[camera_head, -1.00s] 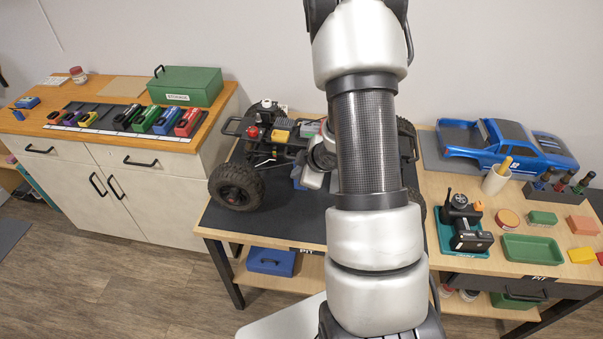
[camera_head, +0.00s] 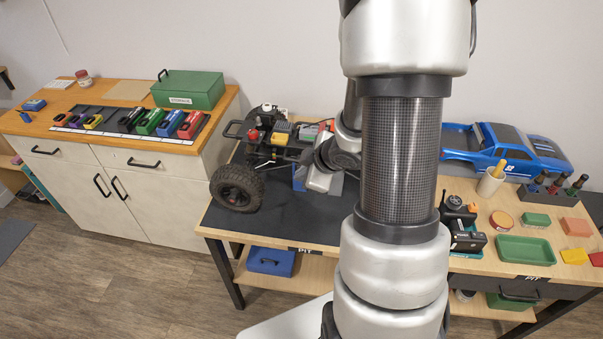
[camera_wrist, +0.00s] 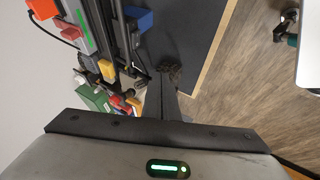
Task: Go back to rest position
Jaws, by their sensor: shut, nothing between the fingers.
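My gripper (camera_wrist: 163,98) shows in the wrist view as dark fingers close together, with nothing between them. It hangs above the dark mat (camera_wrist: 203,30), beside the crawler chassis. The RC crawler chassis (camera_head: 281,140) stands on the pit table (camera_head: 222,222), with one big black wheel (camera_head: 237,187) at its front left. In the head view my arm rises in front of the table and hides the chassis's right part. My wrist shows just left of the arm, near the chassis, and the fingertips are not clear there.
A blue truck body (camera_head: 510,148) lies at the table's back right. A wooden cabinet (camera_head: 90,143) at left holds coloured packs and a green storage box (camera_head: 187,90).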

